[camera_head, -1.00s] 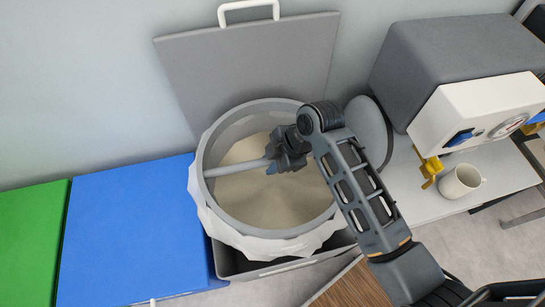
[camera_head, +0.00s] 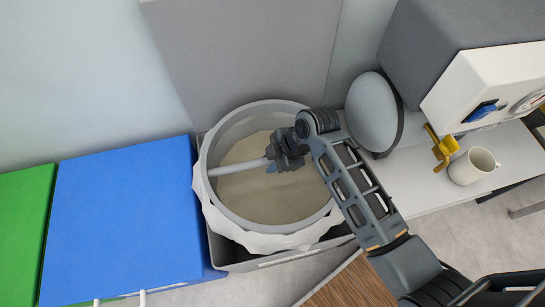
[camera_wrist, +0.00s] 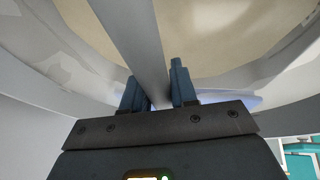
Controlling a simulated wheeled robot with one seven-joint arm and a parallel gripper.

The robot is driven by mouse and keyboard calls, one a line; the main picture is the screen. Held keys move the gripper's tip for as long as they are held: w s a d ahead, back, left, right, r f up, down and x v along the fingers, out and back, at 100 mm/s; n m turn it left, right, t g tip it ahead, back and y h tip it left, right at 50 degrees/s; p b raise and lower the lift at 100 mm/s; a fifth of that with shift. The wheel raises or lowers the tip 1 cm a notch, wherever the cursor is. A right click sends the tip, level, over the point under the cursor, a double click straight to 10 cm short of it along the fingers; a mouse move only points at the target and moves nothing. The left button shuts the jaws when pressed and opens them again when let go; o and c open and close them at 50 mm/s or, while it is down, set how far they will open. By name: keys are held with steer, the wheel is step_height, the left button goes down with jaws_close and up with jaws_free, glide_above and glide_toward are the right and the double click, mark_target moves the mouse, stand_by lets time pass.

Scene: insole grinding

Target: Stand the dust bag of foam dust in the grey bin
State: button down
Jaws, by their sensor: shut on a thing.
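The dust bag (camera_head: 213,219) is a crumpled white bag with a round grey rim, and beige foam dust (camera_head: 270,192) fills its inside. It looks upright, within the opening of the grey bin (camera_head: 228,254). The bag hides most of the bin's inside, and I cannot tell whether its base rests on the floor of the bin. A pale bar (camera_head: 238,168) crosses the bag's mouth. My gripper (camera_head: 275,161) is over the mouth, shut on this bar. In the wrist view the bar (camera_wrist: 138,40) runs between the two blue fingers.
The bin's grey lid (camera_head: 245,50) stands open behind. A blue-lidded bin (camera_head: 125,215) and a green-lidded one (camera_head: 20,225) are at left. At right, a white bench (camera_head: 425,195) holds a grey-and-white machine with a round disc (camera_head: 373,112) and a mug (camera_head: 473,166).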

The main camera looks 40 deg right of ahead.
steer(key=shift+f+b, duration=4.05)
steer(key=shift+f, duration=2.35)
steer(key=c, duration=0.8)
jaws_free()
steer(key=shift+c, duration=0.2)
steer(key=shift+o, duration=0.2)
steer(key=shift+s+f, duration=0.1)
steer(key=shift+f, duration=0.1)
steer(key=shift+r, duration=0.15)
step_height(320, 180, up, 16)
steer(key=p, duration=1.5)
